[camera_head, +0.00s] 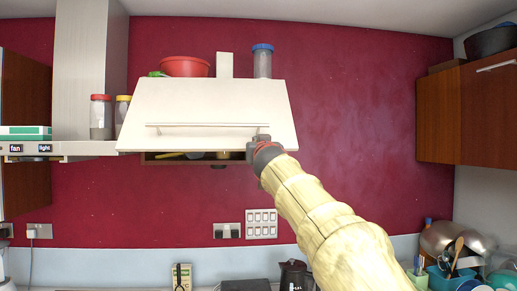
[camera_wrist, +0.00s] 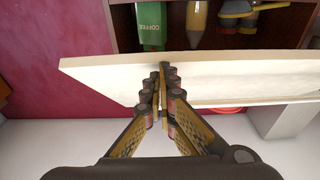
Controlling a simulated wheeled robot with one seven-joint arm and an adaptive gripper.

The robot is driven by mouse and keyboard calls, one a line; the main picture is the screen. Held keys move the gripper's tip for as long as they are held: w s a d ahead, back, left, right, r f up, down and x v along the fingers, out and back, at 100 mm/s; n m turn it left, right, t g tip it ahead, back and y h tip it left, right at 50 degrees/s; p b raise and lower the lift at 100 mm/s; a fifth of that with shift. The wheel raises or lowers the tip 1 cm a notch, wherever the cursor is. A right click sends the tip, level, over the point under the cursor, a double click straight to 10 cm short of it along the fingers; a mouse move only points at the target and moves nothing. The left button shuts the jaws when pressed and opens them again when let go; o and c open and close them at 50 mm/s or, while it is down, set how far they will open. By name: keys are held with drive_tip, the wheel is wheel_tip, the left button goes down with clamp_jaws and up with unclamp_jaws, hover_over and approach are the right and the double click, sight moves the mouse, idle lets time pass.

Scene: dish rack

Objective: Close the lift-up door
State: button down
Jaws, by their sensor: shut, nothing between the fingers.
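The cream lift-up door (camera_head: 210,105) of the wall cabinet is tilted outward, with a dark gap below its lower edge. A thin bar handle (camera_head: 195,126) runs along its lower front. My gripper (camera_head: 258,141) is at the door's lower right part, near the right end of the handle. In the wrist view my gripper (camera_wrist: 163,68) is shut and empty, with its fingertips over the door panel (camera_wrist: 230,75); I cannot tell whether they touch it. Most of the cabinet's inside is hidden behind the door in the head view.
A green coffee pack (camera_wrist: 151,22) and other goods are inside the cabinet. A red bowl (camera_head: 184,66) and a blue-lidded jar (camera_head: 262,62) stand on top. Jars (camera_head: 101,118) stand on the hood at left. A brown cabinet (camera_head: 450,115) hangs at right. The red wall between is clear.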

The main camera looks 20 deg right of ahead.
drive_tip(key=w+d+f, duration=0.2)
drive_tip(key=w+f, duration=0.1)
drive_tip(key=w, duration=0.4)
drive_tip(key=w+d+f, duration=0.2)
drive_tip(key=w+f, duration=0.1)
drive_tip(key=w, duration=0.3)
drive_tip(key=w+d+f+p, duration=0.1)
drive_tip(key=w+d+f, duration=0.1)
drive_tip(key=w, duration=0.5)
drive_tip(key=shift+w+d+f, duration=0.3)
drive_tip(key=shift+d+f, duration=0.05)
drive_tip(key=shift+f, duration=0.3)
